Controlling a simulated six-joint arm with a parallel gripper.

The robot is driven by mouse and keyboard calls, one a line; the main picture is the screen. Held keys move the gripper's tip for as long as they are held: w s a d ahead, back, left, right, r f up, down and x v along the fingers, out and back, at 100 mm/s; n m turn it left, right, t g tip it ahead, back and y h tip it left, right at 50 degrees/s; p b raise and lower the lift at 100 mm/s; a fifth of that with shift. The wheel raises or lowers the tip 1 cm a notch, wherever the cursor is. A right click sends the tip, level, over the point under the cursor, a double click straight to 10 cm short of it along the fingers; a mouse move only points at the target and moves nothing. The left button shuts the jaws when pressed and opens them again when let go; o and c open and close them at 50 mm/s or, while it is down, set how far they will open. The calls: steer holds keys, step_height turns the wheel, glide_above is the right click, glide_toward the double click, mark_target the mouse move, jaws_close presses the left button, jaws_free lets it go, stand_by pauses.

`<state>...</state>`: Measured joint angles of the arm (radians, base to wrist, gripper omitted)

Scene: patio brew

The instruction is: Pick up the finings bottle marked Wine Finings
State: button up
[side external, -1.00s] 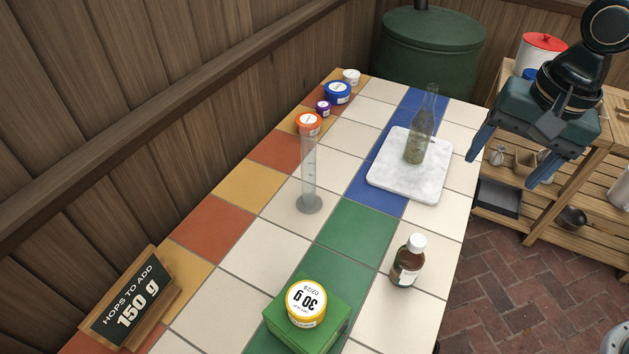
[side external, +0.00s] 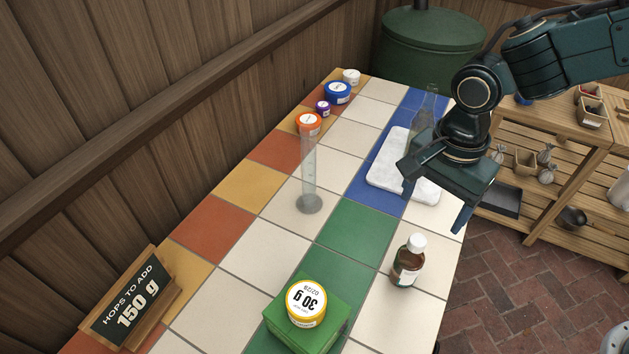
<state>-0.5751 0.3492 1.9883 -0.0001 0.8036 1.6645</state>
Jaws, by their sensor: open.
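A small brown bottle with a white cap and a pale label (side external: 408,262) stands upright on the cream tiles near the table's right edge. Its label is too small to read here. My gripper (side external: 432,200) is open and empty, above and behind the bottle, over the marble board's right side. Its two fingers point down and are apart from the bottle.
A clear bottle (side external: 422,112) on the white marble board (side external: 385,176) is partly hidden by my gripper. A measuring cylinder (side external: 309,180) stands left of the board. A yellow-lidded tub (side external: 306,303) sits on a green block (side external: 335,325) in front. Several lidded tubs line the back left.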

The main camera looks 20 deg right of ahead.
mark_target(419, 238)
step_height(419, 238, down, 8)
steer(key=shift+r, duration=0.25)
steer(key=shift+f, duration=0.1)
steer(key=shift+f, duration=2.45)
steer(key=c, duration=1.5)
steer(key=shift+c, duration=0.2)
steer(key=shift+r, duration=0.2)
step_height(419, 238, up, 20)
steer(key=shift+f, duration=0.15)
